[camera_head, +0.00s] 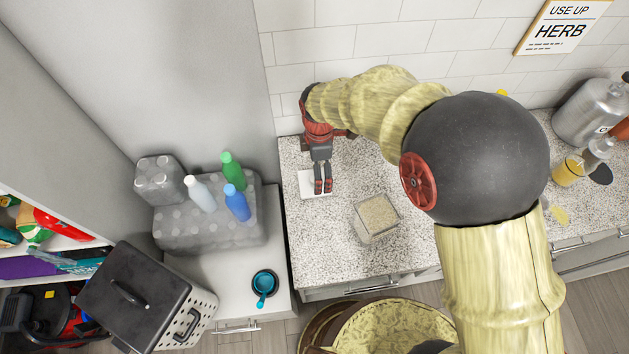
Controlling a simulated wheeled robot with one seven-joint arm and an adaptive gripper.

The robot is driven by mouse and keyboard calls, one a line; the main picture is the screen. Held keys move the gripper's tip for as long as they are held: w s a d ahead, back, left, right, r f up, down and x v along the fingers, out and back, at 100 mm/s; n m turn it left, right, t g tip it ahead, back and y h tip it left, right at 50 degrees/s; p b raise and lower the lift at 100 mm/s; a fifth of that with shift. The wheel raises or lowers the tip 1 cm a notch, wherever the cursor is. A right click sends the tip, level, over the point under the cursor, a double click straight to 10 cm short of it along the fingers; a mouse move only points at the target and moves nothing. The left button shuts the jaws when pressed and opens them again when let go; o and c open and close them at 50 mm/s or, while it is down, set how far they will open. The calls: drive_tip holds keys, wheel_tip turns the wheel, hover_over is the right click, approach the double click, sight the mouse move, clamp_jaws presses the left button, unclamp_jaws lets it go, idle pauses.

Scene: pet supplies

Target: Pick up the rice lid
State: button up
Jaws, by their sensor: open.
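A flat white square piece, which looks like the rice lid (307,187), lies on the speckled counter near its left end. My gripper (323,186) points down over the lid's right part and hides some of it. I cannot tell whether the fingertips touch the lid. A clear square container of rice (377,216) stands uncovered on the counter, to the right of and nearer than the lid.
The speckled counter (335,245) is clear around the lid. Left of it, bottles, one of them green (231,170), stand on grey packs (210,232). A tiled wall (350,40) rises behind. My arm hides part of the right side.

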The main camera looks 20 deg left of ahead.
drive_tip(key=shift+f, duration=0.9)
drive_tip(key=f, duration=0.2)
drive_tip(key=a+f, duration=0.1)
drive_tip(key=f, duration=0.1)
drive_tip(key=shift+s+a+b, duration=0.1)
drive_tip(key=shift+b, duration=0.3)
drive_tip(key=shift+f, duration=0.4)
drive_tip(key=shift+c, duration=0.8)
drive_tip(key=c, duration=1)
